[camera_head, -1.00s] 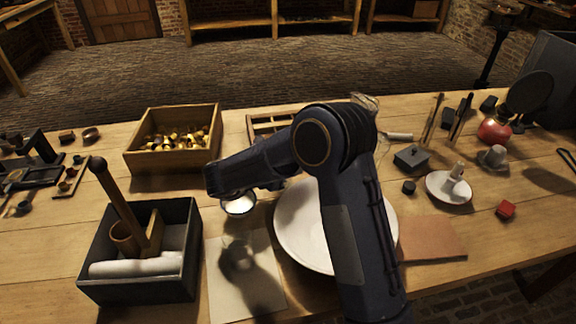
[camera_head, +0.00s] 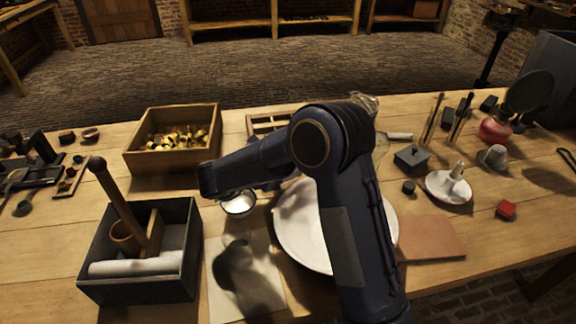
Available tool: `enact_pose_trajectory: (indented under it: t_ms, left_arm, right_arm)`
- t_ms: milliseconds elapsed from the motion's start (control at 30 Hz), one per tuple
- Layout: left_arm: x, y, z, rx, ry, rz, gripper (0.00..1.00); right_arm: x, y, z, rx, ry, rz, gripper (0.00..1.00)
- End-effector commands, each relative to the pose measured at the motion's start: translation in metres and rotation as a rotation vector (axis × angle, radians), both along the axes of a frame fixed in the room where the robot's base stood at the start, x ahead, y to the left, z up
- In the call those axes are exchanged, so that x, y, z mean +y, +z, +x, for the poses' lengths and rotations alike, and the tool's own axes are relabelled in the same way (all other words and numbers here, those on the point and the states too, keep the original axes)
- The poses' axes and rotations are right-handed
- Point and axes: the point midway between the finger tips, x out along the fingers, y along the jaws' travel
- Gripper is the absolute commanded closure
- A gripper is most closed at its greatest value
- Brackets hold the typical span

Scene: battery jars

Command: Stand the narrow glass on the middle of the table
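My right arm comes in from the bottom and bends left across the middle of the table. Its far end, with my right gripper (camera_head: 207,182), is beside a small bowl with white contents (camera_head: 239,205). The fingers cannot be made out, so I cannot tell whether they hold anything. A clear glass piece (camera_head: 366,101) shows just behind the arm's elbow. Most of it is hidden, and I cannot tell whether it is the narrow glass. The table (camera_head: 480,265) is wooden. My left gripper is not in view.
A large white basin (camera_head: 293,232) lies partly under my arm. A pale sheet (camera_head: 222,292) and a dark box with a roll and handle (camera_head: 140,290) are left of it. A wooden crate (camera_head: 172,166) stands behind. A brown mat (camera_head: 432,238) lies at right.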

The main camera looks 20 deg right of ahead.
Motion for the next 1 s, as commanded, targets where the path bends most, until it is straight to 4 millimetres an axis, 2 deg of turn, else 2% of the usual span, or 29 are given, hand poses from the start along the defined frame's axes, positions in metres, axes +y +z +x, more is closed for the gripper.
enact_pose_trajectory:
  t_ms: [300,500,667,1000]
  left_arm:
    - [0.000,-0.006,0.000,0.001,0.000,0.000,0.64]
    - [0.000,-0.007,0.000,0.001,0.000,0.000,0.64]
    - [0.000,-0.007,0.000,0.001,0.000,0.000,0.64]
    - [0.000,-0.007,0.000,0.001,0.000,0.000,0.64]
  right_arm:
    - [0.063,0.025,-0.016,-0.002,0.003,0.001,0.43]
    - [0.087,0.036,-0.023,0.000,0.002,0.000,0.43]
    - [0.094,0.039,-0.026,0.001,0.000,-0.001,0.43]
    - [0.094,0.039,-0.026,0.000,0.000,-0.001,0.43]
